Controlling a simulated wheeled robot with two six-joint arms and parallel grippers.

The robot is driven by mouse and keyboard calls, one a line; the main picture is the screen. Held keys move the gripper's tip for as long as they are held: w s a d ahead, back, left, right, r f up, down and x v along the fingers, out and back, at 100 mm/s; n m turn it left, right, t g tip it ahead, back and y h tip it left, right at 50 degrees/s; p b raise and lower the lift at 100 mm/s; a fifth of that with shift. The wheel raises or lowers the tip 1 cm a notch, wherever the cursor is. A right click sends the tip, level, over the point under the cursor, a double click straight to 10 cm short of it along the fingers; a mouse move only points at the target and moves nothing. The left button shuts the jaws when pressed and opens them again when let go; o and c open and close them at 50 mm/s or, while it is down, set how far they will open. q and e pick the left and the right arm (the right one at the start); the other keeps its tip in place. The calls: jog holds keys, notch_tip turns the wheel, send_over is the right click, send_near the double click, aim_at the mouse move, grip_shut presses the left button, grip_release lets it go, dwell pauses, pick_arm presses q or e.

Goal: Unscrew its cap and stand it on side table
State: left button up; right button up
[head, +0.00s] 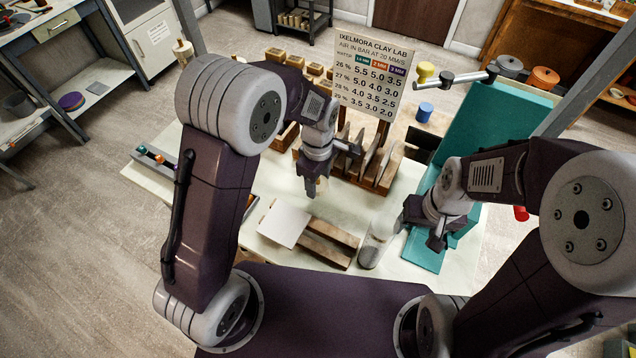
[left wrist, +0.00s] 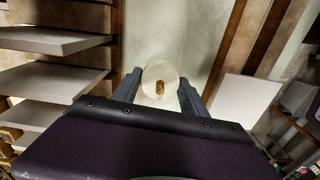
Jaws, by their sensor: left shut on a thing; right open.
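A clear cylinder (head: 376,243) with grey material at its lower end is on the pale worktop (head: 270,240), just left of my right gripper (head: 420,232). That gripper is open, and I cannot tell whether it touches the cylinder. My left gripper (head: 316,190) points down over the worktop. In the left wrist view its fingers (left wrist: 160,92) are shut on a round whitish cap (left wrist: 152,74) with a brass-coloured centre. In the head view the cap is mostly hidden by the gripper. I cannot tell for sure which surface is the side table.
A wooden rack of boards (head: 378,165) and a lettered sign (head: 372,75) stand behind. A teal panel (head: 490,125) rises at right. A blue cylinder (head: 425,112) stands on a wooden surface behind.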

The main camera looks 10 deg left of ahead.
pick_arm(q)
jog(key=shift+w+f, duration=0.1)
jog(key=shift+f, duration=0.7)
jog(key=shift+f, duration=0.1)
jog(key=o, duration=1.6)
jog(key=shift+c, duration=0.2)
notch_tip(320, 180, up, 12)
jog(key=shift+r+p, duration=0.15)
jog(key=shift+p, duration=0.3)
jog(key=s+a+f+m, duration=0.2)
jog(key=s+a+m, duration=0.1)
jog(key=m, duration=0.1)
jog(key=s+a+f+m, duration=0.2)
jog(key=s+a+m, duration=0.2)
jog(key=s+a+f+m+t, duration=0.1)
jog(key=s+a+f+m, duration=0.1)
jog(key=s+a+m, duration=0.2)
jog(key=shift+s+a+f, duration=0.1)
jog(key=shift+a+f, duration=0.15)
jog(key=shift+f, duration=0.05)
jog(key=shift+s+f+m, duration=0.1)
jog(key=shift+s+m, duration=0.1)
jog(key=shift+m, duration=0.2)
